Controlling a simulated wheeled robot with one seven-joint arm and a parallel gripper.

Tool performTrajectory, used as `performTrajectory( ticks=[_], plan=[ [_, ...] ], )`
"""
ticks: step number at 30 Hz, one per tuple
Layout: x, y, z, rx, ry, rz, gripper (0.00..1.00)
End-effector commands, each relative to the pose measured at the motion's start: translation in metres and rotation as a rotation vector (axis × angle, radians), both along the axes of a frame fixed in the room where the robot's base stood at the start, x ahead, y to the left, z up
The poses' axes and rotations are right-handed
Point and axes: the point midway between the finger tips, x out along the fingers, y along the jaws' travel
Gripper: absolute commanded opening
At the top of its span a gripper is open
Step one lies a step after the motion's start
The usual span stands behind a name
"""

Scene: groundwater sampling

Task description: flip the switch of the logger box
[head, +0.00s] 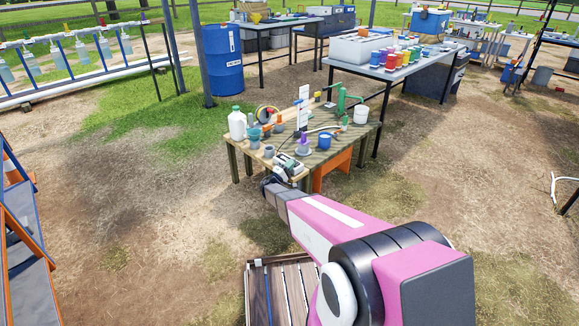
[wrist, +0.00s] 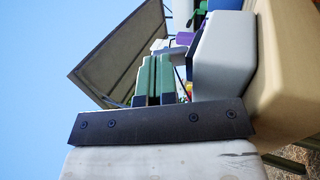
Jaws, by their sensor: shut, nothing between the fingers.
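A small pale box with green and dark parts (head: 288,162), which looks like the logger box, sits at the near corner of the wooden table. My arm reaches to it, and my gripper is hard to separate from it in the head view. In the wrist view my gripper (wrist: 153,80) shows as two green and dark fingers, close together and shut, with nothing held. A pale grey block (wrist: 224,55), possibly the box's body, is right of the fingers. A tilted grey panel (wrist: 122,52), perhaps a lid, is left of them. I cannot make out the switch.
A blue barrel (head: 222,60) stands behind. Bare ground is free left of the table.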

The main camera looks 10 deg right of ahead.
Motion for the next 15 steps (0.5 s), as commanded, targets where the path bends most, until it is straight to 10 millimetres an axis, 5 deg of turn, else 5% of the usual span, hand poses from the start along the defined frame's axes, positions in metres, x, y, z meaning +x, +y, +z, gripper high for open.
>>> performTrajectory(
  ticks=[15],
  plan=[
    [0.0000, -0.0008, 0.0030, 0.057, 0.041, -0.001, 0.00]
  ],
)
